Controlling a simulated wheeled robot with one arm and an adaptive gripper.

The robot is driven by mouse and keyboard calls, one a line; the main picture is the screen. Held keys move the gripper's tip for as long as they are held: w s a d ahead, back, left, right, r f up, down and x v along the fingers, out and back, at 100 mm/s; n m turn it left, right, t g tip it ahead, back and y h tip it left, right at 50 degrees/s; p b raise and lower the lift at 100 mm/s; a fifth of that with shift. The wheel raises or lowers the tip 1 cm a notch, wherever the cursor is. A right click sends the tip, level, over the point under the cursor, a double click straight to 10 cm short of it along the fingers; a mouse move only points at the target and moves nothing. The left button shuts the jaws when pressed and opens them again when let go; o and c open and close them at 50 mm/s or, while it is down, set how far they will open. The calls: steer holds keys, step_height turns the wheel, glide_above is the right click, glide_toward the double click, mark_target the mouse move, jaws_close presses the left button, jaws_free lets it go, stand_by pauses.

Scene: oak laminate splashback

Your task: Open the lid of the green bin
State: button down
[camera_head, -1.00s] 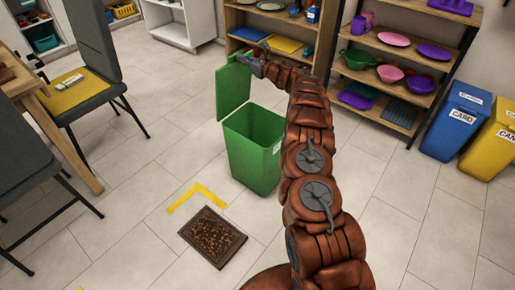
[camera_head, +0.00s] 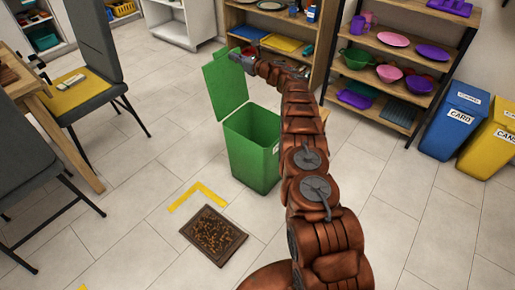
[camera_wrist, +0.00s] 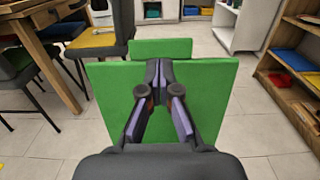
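The green bin (camera_head: 256,152) stands on the tiled floor left of my arm. Its green lid (camera_head: 226,90) is raised and leans up and back to the left, leaving the bin mouth partly visible. My gripper (camera_head: 238,54) is at the lid's upper edge. In the wrist view the lid (camera_wrist: 215,85) spreads broad behind my fingers (camera_wrist: 160,72), whose tips are close together over it. I see nothing held between them. Whether the tips touch the lid is not clear.
A blue bin (camera_head: 453,121) and a yellow bin (camera_head: 490,138) stand at right. Shelves of dishes (camera_head: 395,70) are behind my arm. Chairs (camera_head: 95,60) and a table are at left. A brown mat (camera_head: 213,236) and yellow floor marking (camera_head: 197,192) lie in front.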

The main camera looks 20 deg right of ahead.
steer(key=r+b+v, duration=0.2)
steer(key=v, duration=1.3)
steer(key=shift+r, duration=0.4)
stand_by(0.4)
stand_by(0.4)
